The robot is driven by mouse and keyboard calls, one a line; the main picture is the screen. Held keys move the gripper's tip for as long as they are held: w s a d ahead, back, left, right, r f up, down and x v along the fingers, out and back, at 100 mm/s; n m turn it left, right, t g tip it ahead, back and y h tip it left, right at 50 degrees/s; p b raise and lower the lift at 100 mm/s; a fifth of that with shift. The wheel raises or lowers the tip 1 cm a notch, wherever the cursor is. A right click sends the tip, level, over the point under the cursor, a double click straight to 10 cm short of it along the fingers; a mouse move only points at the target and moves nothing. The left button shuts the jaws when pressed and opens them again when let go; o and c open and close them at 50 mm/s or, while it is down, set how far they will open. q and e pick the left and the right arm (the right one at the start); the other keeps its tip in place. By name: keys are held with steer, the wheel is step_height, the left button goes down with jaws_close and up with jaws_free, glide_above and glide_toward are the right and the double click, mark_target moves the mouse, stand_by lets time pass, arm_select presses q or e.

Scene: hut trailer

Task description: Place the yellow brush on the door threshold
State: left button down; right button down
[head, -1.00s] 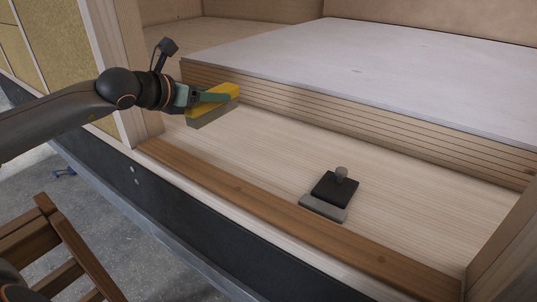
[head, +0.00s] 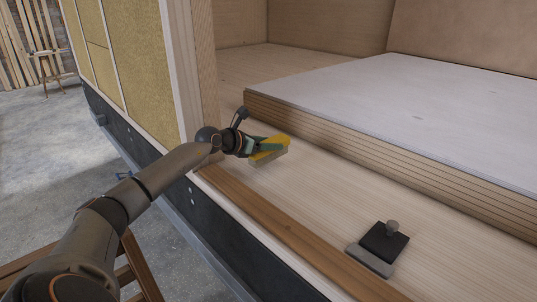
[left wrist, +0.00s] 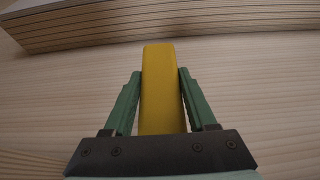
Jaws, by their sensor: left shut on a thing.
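The yellow brush (head: 268,150) has a yellow back and grey-beige bristles facing down. My left gripper (head: 262,146) is shut on it and holds it over the pale wooden floor just inside the doorway. In the left wrist view the brush (left wrist: 161,88) lies lengthwise between the two green fingers. Whether its bristles touch the floor I cannot tell. The door threshold (head: 285,228) is a brown wooden strip along the doorway's edge, nearer to me than the brush. My right gripper is not in view.
A black-and-grey tool with a knob (head: 384,244) stands on the floor beside the threshold at the right. A stack of boards with a pale top (head: 400,115) lies behind. A door post (head: 190,70) rises left of the gripper. A wooden frame (head: 140,268) stands outside.

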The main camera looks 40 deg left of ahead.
mark_target(268, 154)
arm_select(q)
steer(key=shift+w+a+f, duration=0.15)
steer(key=shift+f, duration=0.05)
step_height(268, 154, down, 2)
steer(key=shift+w+f, duration=0.1)
steer(key=shift+f, duration=0.15)
steer(key=shift+a+f, duration=0.1)
steer(key=shift+f, duration=0.3)
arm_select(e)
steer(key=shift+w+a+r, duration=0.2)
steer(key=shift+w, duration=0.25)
arm_select(q)
steer(key=shift+f+b, duration=0.2)
steer(key=shift+b, duration=0.1)
steer(key=shift+c, duration=1)
jaws_free()
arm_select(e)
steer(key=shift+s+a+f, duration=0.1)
